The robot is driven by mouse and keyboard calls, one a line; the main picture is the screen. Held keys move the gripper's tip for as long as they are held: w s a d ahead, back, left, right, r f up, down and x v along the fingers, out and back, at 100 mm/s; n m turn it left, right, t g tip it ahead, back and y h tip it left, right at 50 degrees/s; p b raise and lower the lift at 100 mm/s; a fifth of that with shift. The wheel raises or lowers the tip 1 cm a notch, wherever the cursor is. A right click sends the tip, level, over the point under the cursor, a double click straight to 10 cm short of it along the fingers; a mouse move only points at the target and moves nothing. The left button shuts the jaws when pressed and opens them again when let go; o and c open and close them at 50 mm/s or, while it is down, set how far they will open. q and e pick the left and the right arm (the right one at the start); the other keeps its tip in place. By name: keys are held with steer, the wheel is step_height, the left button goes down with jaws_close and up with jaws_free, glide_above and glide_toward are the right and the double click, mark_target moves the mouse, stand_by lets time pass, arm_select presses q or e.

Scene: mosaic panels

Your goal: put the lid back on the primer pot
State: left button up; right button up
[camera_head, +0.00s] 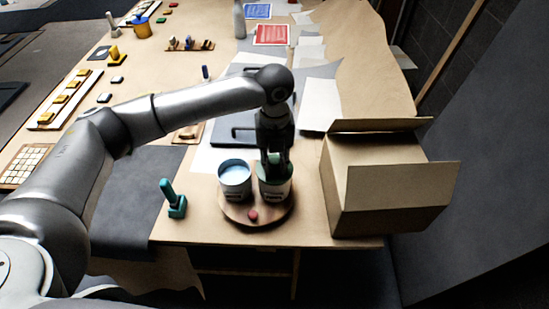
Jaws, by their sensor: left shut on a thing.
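Two pots stand side by side on a round wooden board (232,213). The left pot (235,185) is open and shows a pale blue filling. The right pot (274,192) has a pale label and a greenish top. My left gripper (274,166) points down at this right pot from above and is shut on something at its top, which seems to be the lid. The fingers hide most of it, and I cannot tell whether it is seated on the rim. The labels are too small to read. My right gripper is out of view.
An open cardboard box (375,185) stands close to the right of the pots. A small red piece (253,215) lies on the board's front. A green tool (173,200) stands to the left. Papers and a dark tray (238,130) lie behind.

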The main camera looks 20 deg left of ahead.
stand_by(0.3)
arm_select(q)
steer(key=o, duration=1.4)
steer(key=shift+r, duration=0.1)
steer(key=shift+r+p, duration=3.45)
steer(key=shift+p, duration=0.6)
jaws_close()
steer(key=shift+f, duration=0.35)
